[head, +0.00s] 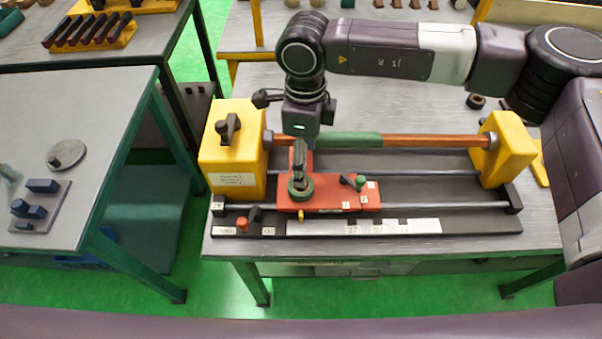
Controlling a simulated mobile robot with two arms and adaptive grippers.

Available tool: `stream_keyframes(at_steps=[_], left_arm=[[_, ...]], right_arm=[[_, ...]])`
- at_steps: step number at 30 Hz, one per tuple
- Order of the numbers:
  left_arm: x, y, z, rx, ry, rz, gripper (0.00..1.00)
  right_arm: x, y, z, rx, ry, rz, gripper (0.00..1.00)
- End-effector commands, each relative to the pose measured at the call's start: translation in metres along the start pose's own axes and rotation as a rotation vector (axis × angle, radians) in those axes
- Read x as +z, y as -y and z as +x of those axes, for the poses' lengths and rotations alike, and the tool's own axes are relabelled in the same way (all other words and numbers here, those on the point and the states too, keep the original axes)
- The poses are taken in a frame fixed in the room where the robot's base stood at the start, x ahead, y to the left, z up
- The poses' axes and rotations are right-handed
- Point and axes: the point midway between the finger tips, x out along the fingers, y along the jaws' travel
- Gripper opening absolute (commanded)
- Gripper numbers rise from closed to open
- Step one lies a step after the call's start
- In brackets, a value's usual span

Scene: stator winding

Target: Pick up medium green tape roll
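A dark green ring (306,194), which looks like the tape roll, sits on the left part of the red carriage of the winding machine. My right gripper (299,180) points down with its fingertips at this ring. The fingers look narrow and edge-on, and they overlap the ring. I cannot tell whether they are closed on it or only around or inside it. The ring appears to be at the carriage surface. My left gripper is not in view.
The red carriage (334,198) also bears a small green knob (360,182). Behind it a copper rod with a green section (355,139) runs between two yellow blocks (233,180) (507,155). A grey table (70,110) stands left, across a floor gap.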

Motion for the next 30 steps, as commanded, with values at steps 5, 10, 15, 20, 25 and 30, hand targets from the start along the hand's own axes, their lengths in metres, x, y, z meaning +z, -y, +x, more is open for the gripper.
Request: stream_keyframes(at_steps=[5, 10, 15, 20, 25, 30], left_arm=[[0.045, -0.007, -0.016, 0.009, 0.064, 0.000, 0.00], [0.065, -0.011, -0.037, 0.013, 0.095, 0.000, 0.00], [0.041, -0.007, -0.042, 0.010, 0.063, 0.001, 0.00], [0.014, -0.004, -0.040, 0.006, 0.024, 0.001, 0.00], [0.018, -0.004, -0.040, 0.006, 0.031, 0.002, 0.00], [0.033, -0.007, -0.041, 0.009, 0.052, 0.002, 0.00]], right_arm=[[0.001, -0.004, 0.017, 0.005, 0.000, -0.002, 0.63], [0.004, -0.011, 0.037, 0.007, 0.000, -0.004, 0.63], [0.004, -0.011, 0.060, 0.006, 0.002, -0.001, 0.63], [0.005, -0.011, 0.067, 0.005, 0.005, -0.002, 0.63], [0.005, -0.011, 0.067, 0.005, 0.005, -0.002, 0.58], [0.005, -0.011, 0.066, 0.005, 0.005, -0.002, 0.40]])
